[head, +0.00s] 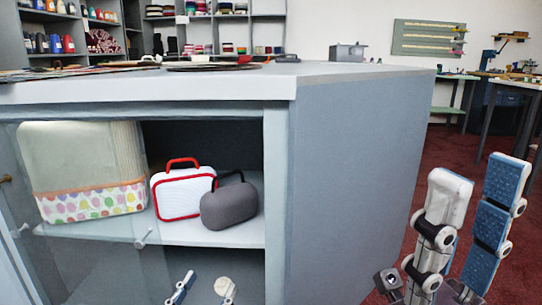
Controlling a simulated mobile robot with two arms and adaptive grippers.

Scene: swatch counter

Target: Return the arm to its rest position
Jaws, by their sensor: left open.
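My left gripper (205,282) shows only its two fingertips at the bottom edge, below the shelf of the cabinet (355,185). The fingertips are apart, with nothing visible between them; the rest of that arm is out of frame. My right gripper (478,180) stands upright at the lower right, beside the cabinet's side panel. Its two white and blue fingers are apart and empty.
A case with a dotted lower band (90,205), a white case with red trim (182,195) and a grey case (229,207) stand on the cabinet shelf. The left part looks glazed. Red carpet and workbenches lie to the right.

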